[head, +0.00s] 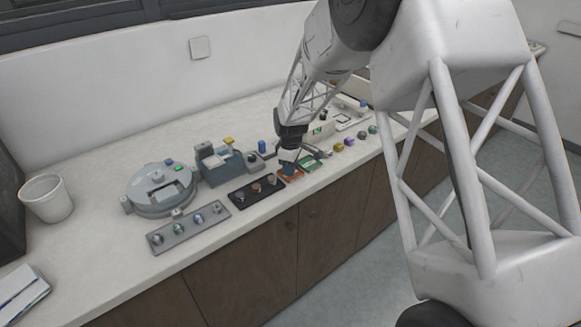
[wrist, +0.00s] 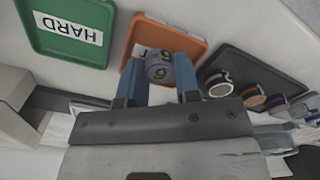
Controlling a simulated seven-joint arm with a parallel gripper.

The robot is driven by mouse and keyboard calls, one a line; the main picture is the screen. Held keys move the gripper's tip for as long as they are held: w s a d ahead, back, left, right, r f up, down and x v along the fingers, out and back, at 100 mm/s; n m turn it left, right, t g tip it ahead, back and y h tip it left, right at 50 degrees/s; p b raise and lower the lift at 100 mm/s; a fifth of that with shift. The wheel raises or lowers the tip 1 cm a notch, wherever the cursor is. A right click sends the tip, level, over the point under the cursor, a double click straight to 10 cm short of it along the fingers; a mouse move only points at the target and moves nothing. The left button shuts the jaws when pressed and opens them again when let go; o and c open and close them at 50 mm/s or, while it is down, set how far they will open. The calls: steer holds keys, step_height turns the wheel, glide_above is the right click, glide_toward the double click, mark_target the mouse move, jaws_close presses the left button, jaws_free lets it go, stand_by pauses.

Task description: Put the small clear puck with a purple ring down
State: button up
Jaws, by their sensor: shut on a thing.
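My gripper (wrist: 160,85) is shut on the small clear puck with a purple ring (wrist: 158,68), its blue fingers on either side. The puck has dark marks on its face, too small to read surely. In the wrist view it shows in front of an orange tray (wrist: 195,47) with a partly hidden white label. Whether the puck touches the tray I cannot tell. In the head view my gripper (head: 288,160) is low over the orange tray (head: 291,176) near the counter's front edge, and the puck cannot be made out there.
A green tray (wrist: 60,47) labelled HARD lies on one side of the orange tray. A dark tray (wrist: 265,72) with several pucks lies on the other. A grey rack (head: 188,229), a round grey machine (head: 150,200) and a white cup (head: 47,198) stand farther left.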

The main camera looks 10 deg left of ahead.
steer(key=shift+f, duration=0.15)
steer(key=o, duration=0.9)
step_height(320, 180, up, 12)
stand_by(0.4)
stand_by(0.6)
steer(key=shift+r, duration=0.25)
